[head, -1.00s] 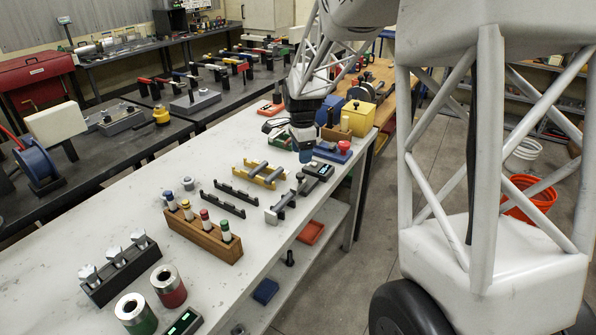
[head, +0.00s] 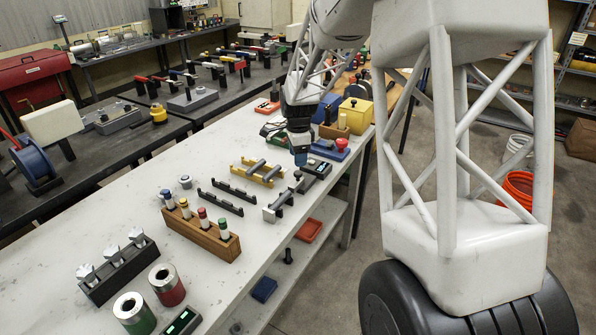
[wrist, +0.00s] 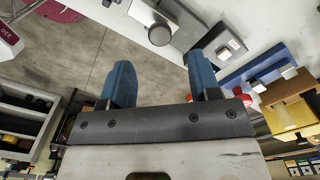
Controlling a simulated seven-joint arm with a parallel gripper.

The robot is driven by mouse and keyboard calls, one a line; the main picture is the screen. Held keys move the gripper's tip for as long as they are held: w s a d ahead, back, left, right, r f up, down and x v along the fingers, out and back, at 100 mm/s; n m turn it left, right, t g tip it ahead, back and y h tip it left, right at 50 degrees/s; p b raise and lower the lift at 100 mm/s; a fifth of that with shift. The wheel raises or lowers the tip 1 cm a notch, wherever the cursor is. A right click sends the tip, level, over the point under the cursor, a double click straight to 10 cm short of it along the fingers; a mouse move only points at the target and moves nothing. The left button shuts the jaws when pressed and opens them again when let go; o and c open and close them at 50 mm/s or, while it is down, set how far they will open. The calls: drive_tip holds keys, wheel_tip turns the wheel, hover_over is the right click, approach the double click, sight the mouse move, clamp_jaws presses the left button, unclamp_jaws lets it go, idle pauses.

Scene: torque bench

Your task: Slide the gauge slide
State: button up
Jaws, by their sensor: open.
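The gauge slide (head: 284,202) is a grey rail with a block, a dark round knob and a small dark display (head: 317,168) at its far end, near the bench's right edge. In the wrist view its grey body and dark knob (wrist: 160,34) show at the top, beyond my fingertips, with the display (wrist: 231,46) to the right. My gripper (head: 300,160) points down above the far end of the slide. Its two blue fingers (wrist: 162,75) are apart with nothing between them, and I see no contact with the slide.
A yellow rack (head: 259,172) and black rails (head: 228,196) lie left of the slide. A blue block with a red knob (head: 341,144) and a yellow box (head: 356,114) stand beyond it. A wooden block with coloured plugs (head: 202,236) is nearer.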

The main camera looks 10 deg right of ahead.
sight(298, 172)
drive_tip(key=shift+f, duration=3.1)
